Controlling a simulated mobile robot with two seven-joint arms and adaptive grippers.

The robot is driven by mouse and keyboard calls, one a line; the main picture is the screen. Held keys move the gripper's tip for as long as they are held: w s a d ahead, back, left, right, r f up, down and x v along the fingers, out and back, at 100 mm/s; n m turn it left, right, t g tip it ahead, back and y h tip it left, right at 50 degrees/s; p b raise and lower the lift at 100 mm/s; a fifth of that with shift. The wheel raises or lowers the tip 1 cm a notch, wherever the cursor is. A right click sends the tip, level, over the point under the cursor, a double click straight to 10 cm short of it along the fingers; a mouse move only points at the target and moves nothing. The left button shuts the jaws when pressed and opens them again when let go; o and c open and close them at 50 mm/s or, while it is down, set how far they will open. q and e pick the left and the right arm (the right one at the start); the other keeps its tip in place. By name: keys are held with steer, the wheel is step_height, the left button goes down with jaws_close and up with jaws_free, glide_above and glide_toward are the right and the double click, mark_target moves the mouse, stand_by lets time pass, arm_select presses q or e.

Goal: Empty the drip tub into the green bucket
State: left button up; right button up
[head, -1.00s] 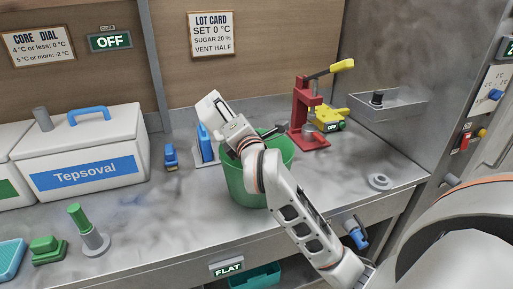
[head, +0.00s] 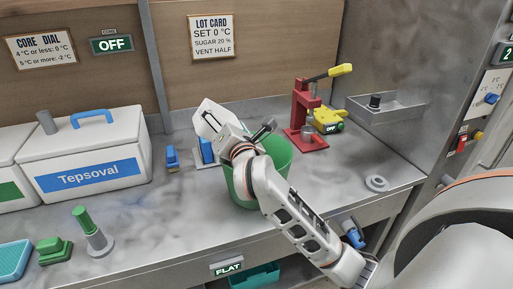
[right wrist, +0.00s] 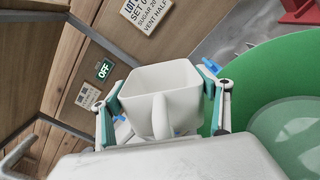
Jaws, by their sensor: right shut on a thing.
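The drip tub is a white square tub with a handle, seen in the right wrist view (right wrist: 178,92). My right gripper (right wrist: 160,98) is shut on it, with a finger at each side. In the head view the gripper (head: 226,132) and the white tub (head: 212,115) are at the far left of the green bucket's rim, and the tub looks tilted. The green bucket (head: 241,190) stands on the bench, partly hidden by my right arm. In the right wrist view the bucket (right wrist: 262,75) is right of the tub. My left gripper is not in view.
A red press (head: 302,115) and a yellow device (head: 328,120) stand right of the bucket. A blue tool (head: 172,158) and a white Tepsoval box (head: 95,150) are to its left. A grey ring (head: 377,183) lies at the right.

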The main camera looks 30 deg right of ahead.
mark_target(198, 131)
steer(key=shift+w+a+r+n+p, duration=0.15)
steer(key=shift+a+r+n+p, duration=0.05)
steer(key=shift+a+n+p, duration=0.35)
steer(key=a+n+p, duration=0.3)
steer(key=shift+w+a+f+n, duration=0.15)
steer(key=shift+w+f+n, duration=0.1)
steer(key=shift+w+f, duration=0.15)
steer(key=a+n, duration=0.1)
steer(key=a+f+n+p, duration=0.1)
steer(key=shift+w+a+f+n, duration=0.2)
steer(key=shift+w+f+n, duration=0.1)
steer(key=shift+n, duration=0.1)
steer(key=shift+a+f, duration=0.1)
steer(key=shift+a, duration=0.1)
steer(key=shift+n, duration=0.3)
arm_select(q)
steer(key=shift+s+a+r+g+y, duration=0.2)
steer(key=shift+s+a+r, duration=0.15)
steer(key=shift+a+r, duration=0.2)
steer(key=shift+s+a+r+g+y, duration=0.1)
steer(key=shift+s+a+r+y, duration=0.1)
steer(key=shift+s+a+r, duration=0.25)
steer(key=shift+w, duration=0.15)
